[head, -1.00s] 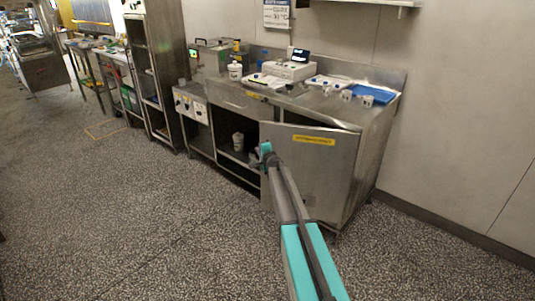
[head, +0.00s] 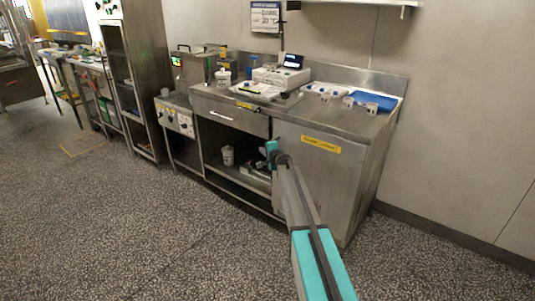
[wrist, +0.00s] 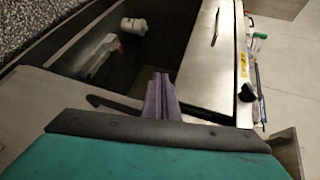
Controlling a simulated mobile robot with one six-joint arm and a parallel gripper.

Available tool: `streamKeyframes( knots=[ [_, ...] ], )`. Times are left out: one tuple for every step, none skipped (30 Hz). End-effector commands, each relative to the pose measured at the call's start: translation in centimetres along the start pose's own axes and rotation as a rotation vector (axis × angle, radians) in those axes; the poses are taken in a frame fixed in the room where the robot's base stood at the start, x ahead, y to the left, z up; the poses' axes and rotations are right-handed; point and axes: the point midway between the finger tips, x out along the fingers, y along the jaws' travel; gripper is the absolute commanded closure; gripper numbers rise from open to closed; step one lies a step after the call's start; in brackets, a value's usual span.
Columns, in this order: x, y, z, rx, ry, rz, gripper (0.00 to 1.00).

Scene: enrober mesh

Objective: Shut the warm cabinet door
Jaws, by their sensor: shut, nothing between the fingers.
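The warm cabinet door (head: 325,185) is a steel panel with a yellow label near its top, at the right end of the steel counter. In the head view it lies flush or nearly flush with the cabinet front; I cannot tell whether a small gap remains. My gripper (head: 272,150) is at the door's left edge, in front of the open bay beside it. In the wrist view the gripper (wrist: 163,97) is shut and empty, with a grey panel (wrist: 45,112), likely the door, at lower left. Contact with the door is unclear.
The open bay (head: 245,150) left of the door holds a white tub (head: 228,155). A drawer (head: 230,115) sits above it. The counter carries a scale (head: 281,77), cups and a blue tray (head: 375,101). The speckled floor in front is clear.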

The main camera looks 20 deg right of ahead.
Motion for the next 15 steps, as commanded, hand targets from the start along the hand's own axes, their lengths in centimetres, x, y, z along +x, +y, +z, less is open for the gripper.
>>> streamKeyframes(
  knots=[
    [-0.03, 0.02, -0.14, 0.0, 0.0, 0.0, 1.0],
    [-0.05, 0.01, -0.22, 0.0, 0.0, 0.0, 1.0],
    [-0.08, 0.0, -0.33, 0.0, 0.001, 0.0, 1.0],
    [-0.1, 0.0, -0.41, 0.001, 0.002, 0.0, 1.0],
    [-0.12, 0.0, -0.48, 0.001, 0.002, 0.0, 1.0],
    [-0.14, 0.0, -0.56, 0.001, 0.003, 0.0, 1.0],
    [-0.16, 0.0, -0.61, 0.001, 0.004, 0.0, 1.0],
    [-0.17, 0.0, -0.66, 0.002, 0.004, 0.0, 1.0],
    [-0.18, 0.01, -0.7, 0.002, 0.004, 0.0, 1.0],
    [-0.18, 0.01, -0.73, 0.002, 0.005, 0.0, 1.0],
    [-0.18, 0.01, -0.74, 0.002, 0.005, 0.0, 1.0],
    [-0.19, 0.01, -0.77, 0.002, 0.005, 0.0, 1.0],
    [-0.19, 0.02, -0.78, 0.002, 0.005, 0.0, 1.0],
    [-0.19, 0.02, -0.78, 0.002, 0.005, 0.0, 1.0],
    [-0.2, 0.02, -0.76, 0.002, 0.005, 0.0, 1.0]
  ],
)
